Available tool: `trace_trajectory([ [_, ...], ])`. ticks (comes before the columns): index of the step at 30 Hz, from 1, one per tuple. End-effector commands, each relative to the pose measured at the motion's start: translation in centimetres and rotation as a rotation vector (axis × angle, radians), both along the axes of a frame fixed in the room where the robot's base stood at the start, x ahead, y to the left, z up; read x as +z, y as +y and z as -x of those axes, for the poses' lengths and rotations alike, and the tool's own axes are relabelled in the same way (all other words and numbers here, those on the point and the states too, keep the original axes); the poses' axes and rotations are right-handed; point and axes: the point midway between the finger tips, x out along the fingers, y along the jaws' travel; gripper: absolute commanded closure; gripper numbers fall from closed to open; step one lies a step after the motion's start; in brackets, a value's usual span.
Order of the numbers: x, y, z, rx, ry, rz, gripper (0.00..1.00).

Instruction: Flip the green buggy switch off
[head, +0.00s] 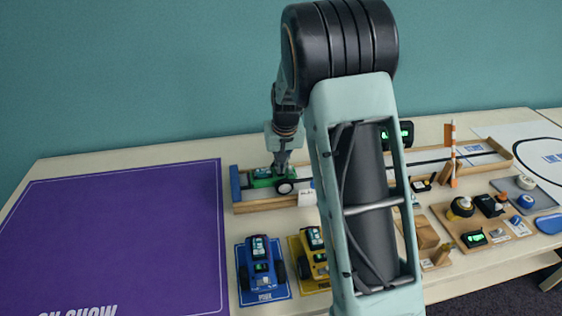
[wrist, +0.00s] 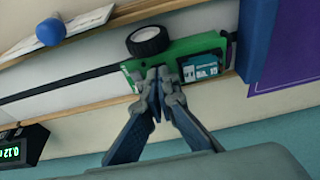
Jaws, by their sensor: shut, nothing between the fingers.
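The green buggy (head: 262,180) stands on the wooden track at its left end, close to the blue end block (head: 235,183). In the wrist view the buggy (wrist: 185,50) shows a black wheel with a white hub and a dark labelled panel on its green body. My gripper (head: 281,168) points down over the buggy. In the wrist view my gripper (wrist: 157,75) is shut and empty, its fingertips over the buggy's body, touching or very close. The switch is not clearly visible; the fingertips may hide it.
A blue buggy (head: 261,263) and a yellow buggy (head: 313,262) stand in front of the track. A purple mat (head: 120,235) covers the table's left side. Boards with several small parts lie at right. My arm hides part of the middle.

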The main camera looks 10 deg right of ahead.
Motion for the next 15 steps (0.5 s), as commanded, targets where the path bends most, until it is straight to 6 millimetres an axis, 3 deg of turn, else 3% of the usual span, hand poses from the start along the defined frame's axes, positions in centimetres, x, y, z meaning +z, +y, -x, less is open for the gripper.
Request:
trace_trajectory([
  [15, -1.1, 0.0, 0.4, 0.000, -0.001, 0.000, 1.00],
])
